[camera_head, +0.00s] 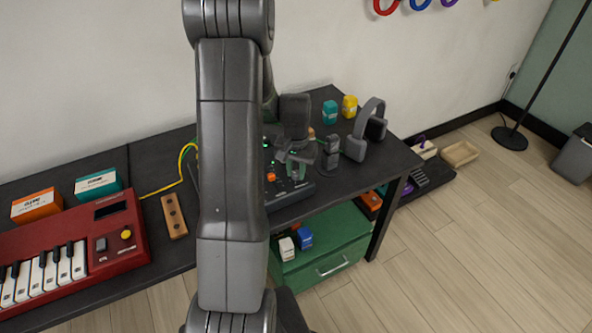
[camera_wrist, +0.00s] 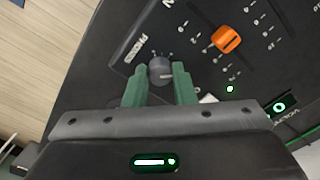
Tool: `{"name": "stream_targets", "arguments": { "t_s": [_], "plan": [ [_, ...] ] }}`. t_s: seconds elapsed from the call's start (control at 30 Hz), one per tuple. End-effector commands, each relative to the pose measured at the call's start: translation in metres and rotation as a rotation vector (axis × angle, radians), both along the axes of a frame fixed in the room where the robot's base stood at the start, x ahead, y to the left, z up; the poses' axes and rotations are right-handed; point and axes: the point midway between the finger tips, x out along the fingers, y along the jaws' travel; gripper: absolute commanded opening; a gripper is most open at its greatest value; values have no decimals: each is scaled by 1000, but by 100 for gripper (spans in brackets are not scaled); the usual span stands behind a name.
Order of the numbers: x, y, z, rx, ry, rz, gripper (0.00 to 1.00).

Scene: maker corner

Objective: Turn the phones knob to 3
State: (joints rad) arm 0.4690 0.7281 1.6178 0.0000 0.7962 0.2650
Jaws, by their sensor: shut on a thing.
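The phones knob (camera_wrist: 160,66) is a small round dark grey knob on the black mixer panel, beside the printed word PHONES. It carries a light mark on top, but I cannot tell which number it points to. My gripper (camera_wrist: 160,84) has green fingers, one on each side of the knob, and is shut on it. In the camera_head view my gripper (camera_head: 297,165) is over the right part of the black mixer (camera_head: 285,195). My own arm covers much of the mixer, and I cannot make out the phones knob there.
Grey headphones (camera_head: 366,130) and teal (camera_head: 330,112) and yellow (camera_head: 349,106) blocks stand behind on the table. A red keyboard (camera_head: 118,235) is to the left.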

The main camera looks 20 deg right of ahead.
Motion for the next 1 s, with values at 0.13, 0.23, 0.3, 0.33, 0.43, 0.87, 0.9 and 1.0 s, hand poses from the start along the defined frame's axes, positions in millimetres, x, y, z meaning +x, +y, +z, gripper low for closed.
{"name": "stream_targets", "arguments": {
  "t_s": [0.13,0.23,0.3,0.33,0.43,0.87,0.9,1.0],
  "plan": [
    [0,0,-1,-1,-1,138,1],
    [0,0,-1,-1,-2,216,1],
    [0,0,0,-1,-2,255,1],
    [0,0,0,-1,-2,266,1],
    [0,0,0,-1,-2,288,1],
    [0,0,1,-1,-2,289,45],
    [0,0,0,-1,-2,289,45],
    [0,0,0,0,-1,289,45]
  ]
}}
